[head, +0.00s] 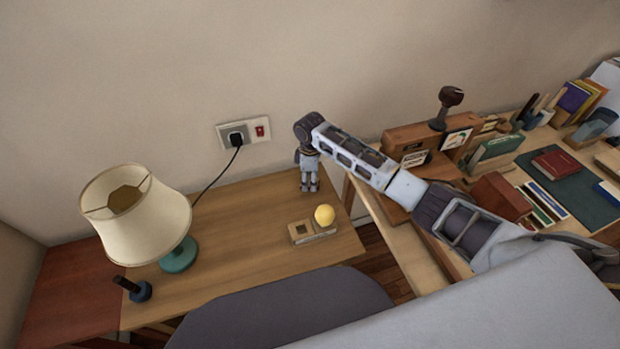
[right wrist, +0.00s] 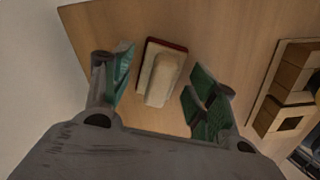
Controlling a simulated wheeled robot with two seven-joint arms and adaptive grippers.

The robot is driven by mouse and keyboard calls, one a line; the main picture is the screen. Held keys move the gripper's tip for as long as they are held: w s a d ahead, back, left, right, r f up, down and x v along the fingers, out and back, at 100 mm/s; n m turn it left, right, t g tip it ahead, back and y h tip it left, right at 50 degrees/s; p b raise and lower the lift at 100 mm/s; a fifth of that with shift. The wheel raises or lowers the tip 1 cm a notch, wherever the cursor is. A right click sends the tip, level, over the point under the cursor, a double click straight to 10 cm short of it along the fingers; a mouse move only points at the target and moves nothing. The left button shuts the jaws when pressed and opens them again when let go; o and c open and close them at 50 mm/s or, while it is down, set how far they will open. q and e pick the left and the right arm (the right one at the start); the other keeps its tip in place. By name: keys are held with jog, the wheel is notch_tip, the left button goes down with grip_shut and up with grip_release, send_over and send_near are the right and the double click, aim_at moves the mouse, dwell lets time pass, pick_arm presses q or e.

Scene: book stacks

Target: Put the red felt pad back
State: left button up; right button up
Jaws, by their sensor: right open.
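In the right wrist view a pale cream block with a thin red edge along its base (right wrist: 163,75) lies on the wooden desk top; the red layer appears to be the felt. My right gripper (right wrist: 162,92) is open, its green-lined fingers on either side of the block, apart from it. In the head view my right gripper (head: 309,187) points down over the back right of the desk, and the pad cannot be made out there. A small wooden holder (head: 297,239) with a square recess stands nearer the front; it also shows in the right wrist view (right wrist: 268,113). My left gripper is not in view.
A yellow ball (head: 324,215) sits at the holder's right end. A cream-shaded lamp (head: 137,213) and a dark-handled blue object (head: 141,291) stand at left. A wall socket (head: 243,132) is behind. The middle of the desk (head: 240,220) is clear. A crowded second desk lies right.

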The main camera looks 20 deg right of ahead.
jog(key=shift+r, duration=0.65)
notch_tip(320, 180, up, 6)
jog(key=shift+f, duration=0.15)
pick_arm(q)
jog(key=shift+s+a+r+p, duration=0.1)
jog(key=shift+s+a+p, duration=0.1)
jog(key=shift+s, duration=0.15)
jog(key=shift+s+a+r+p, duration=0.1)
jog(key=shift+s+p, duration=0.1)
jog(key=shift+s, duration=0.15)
pick_arm(e)
notch_tip(320, 180, up, 5)
jog(key=shift+r, duration=0.15)
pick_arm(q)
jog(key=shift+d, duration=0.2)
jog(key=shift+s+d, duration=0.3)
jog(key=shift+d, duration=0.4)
